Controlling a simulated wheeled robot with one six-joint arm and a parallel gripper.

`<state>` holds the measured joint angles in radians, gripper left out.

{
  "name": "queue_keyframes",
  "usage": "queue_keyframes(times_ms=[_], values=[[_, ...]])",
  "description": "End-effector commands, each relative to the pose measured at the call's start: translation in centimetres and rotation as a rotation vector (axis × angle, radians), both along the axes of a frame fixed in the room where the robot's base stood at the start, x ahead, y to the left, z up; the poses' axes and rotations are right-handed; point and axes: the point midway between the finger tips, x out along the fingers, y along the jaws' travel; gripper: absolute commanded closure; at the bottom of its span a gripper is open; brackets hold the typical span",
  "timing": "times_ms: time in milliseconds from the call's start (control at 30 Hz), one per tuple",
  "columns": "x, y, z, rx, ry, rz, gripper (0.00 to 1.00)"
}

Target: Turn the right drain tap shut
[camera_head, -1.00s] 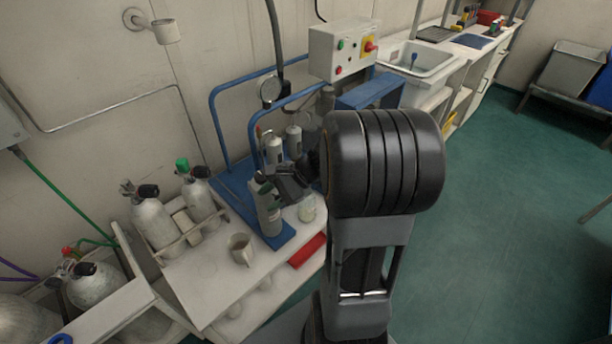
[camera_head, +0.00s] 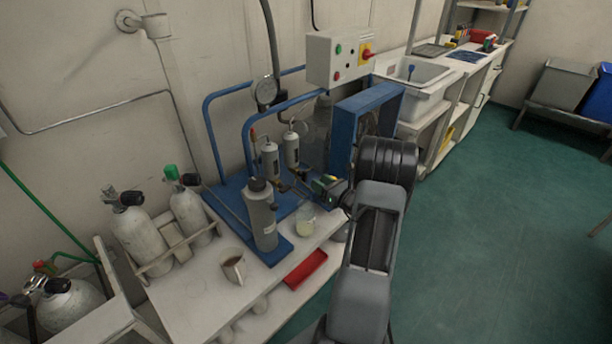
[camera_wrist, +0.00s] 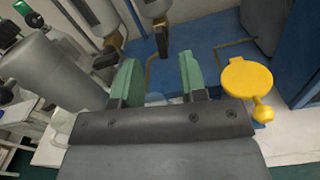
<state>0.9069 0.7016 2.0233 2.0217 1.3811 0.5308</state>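Two grey filter cylinders stand on the blue panel, the left one (camera_head: 269,160) and the right one (camera_head: 291,150). In the wrist view the right cylinder (camera_wrist: 155,8) has a brass fitting (camera_wrist: 161,36) below it, with a thin bent pipe. The left cylinder has a similar brass fitting (camera_wrist: 110,46). A yellow disc-shaped piece with a knob (camera_wrist: 247,78) is right of the fingers.
A tall grey bottle (camera_head: 261,218) stands left of my gripper. A blue box (camera_head: 365,120) stands close behind right.

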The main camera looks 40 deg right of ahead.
Motion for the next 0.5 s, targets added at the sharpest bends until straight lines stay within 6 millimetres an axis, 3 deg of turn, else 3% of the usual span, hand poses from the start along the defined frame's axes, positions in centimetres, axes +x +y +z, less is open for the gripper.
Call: queue_keyframes(times_ms=[200,500], values=[[3.9,0.8,-0.1,-0.001,-0.001,0.004,0.61],[6.7,1.3,0.0,-0.001,0.000,0.002,0.61]])
